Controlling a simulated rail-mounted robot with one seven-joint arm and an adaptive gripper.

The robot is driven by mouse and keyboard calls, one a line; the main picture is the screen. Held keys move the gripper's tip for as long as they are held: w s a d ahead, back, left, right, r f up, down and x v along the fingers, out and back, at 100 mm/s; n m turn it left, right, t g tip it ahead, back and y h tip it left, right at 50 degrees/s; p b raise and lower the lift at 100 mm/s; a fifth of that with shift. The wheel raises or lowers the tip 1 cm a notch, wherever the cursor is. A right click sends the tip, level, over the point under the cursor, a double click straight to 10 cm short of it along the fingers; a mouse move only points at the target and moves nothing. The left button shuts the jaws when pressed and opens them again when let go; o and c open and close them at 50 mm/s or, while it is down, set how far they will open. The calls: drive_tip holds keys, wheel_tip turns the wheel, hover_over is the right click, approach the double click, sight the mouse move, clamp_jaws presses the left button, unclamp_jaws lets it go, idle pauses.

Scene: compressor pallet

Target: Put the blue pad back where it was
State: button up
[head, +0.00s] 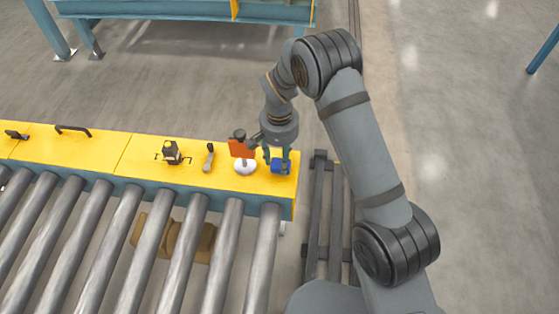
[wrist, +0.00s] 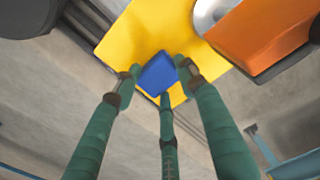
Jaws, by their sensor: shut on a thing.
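The blue pad (head: 281,167) is at the right end of the yellow top (head: 130,175) of the conveyor's side. My gripper (head: 278,160) points down over it with its fingers around it. In the wrist view, the blue pad (wrist: 157,74) sits between the green fingertips of my gripper (wrist: 158,74), near a corner of the yellow surface (wrist: 150,25). The gripper is shut on the pad. I cannot tell whether the pad touches the yellow surface or is slightly above it. The fingers hide part of its sides.
Further left are a grey-handled item (head: 209,158), a dark device (head: 171,152) and a black handle (head: 73,130). Steel rollers (head: 150,240) run in front.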

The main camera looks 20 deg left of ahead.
sight(279, 163)
drive_tip(key=shift+f, duration=0.4)
drive_tip(key=o, duration=1)
drive_tip(key=shift+r, duration=0.15)
wheel_tip(279, 163, up, 12)
drive_tip(key=shift+f+p, duration=0.1)
drive_tip(key=shift+p, duration=0.95)
